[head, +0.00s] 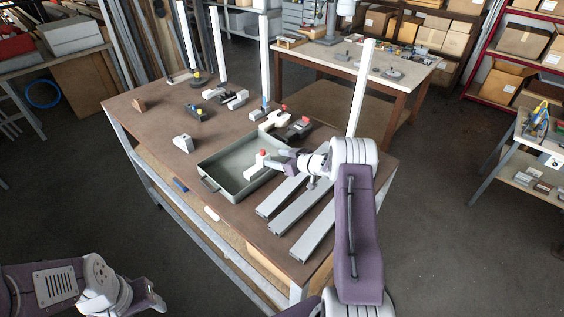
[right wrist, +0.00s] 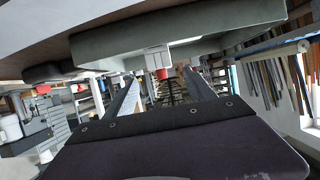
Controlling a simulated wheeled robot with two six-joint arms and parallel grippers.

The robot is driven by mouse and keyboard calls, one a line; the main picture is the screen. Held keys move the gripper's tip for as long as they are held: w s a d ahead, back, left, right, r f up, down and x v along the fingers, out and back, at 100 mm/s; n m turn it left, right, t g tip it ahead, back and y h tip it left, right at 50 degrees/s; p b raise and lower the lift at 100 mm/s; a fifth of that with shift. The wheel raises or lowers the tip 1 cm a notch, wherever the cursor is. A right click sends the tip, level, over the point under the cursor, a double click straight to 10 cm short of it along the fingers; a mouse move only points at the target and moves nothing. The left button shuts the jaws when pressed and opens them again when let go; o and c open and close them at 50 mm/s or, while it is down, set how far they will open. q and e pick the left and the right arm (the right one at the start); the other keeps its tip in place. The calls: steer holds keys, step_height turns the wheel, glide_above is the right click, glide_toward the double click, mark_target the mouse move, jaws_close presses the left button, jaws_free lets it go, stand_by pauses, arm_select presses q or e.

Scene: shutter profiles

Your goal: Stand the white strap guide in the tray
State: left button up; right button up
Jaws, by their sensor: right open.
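The white strap guide (head: 252,170), with a red end, stands in the grey-green tray (head: 222,187) near its right side. It also shows in the right wrist view (right wrist: 157,60), where the picture is upside down and the tray wall (right wrist: 215,22) lies behind it. My right gripper (head: 280,158) is open at the tray's right side, close to the guide. In the right wrist view its two fingers (right wrist: 160,82) are spread, with the guide's red end lined up between them; I cannot tell whether they touch. My left arm is at the lower left, its gripper (head: 150,301) partly visible, away from the table.
Another pale part with a red end (head: 273,121) stands behind the tray, and a grey-white block (head: 183,143) to its left. Long grey profiles (head: 314,230) lie right of the tray. Tall white posts (head: 361,88) rise from the table. The table's left front is mostly clear.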

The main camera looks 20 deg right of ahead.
steer(key=s+a+m+g+h, duration=0.1)
steer(key=s+a+g, duration=0.2)
steer(key=s, duration=0.8)
steer(key=s+a+r+m+g+h, duration=0.1)
steer(key=s+a+g, duration=0.3)
steer(key=s, duration=0.8)
steer(key=s+a+m+g+h, duration=0.2)
steer(key=s+a, duration=0.4)
steer(key=s, duration=0.6)
steer(key=shift+s+a+r+m+g+h, duration=0.25)
steer(key=shift+a+m+g+h, duration=0.2)
steer(key=shift+g, duration=0.65)
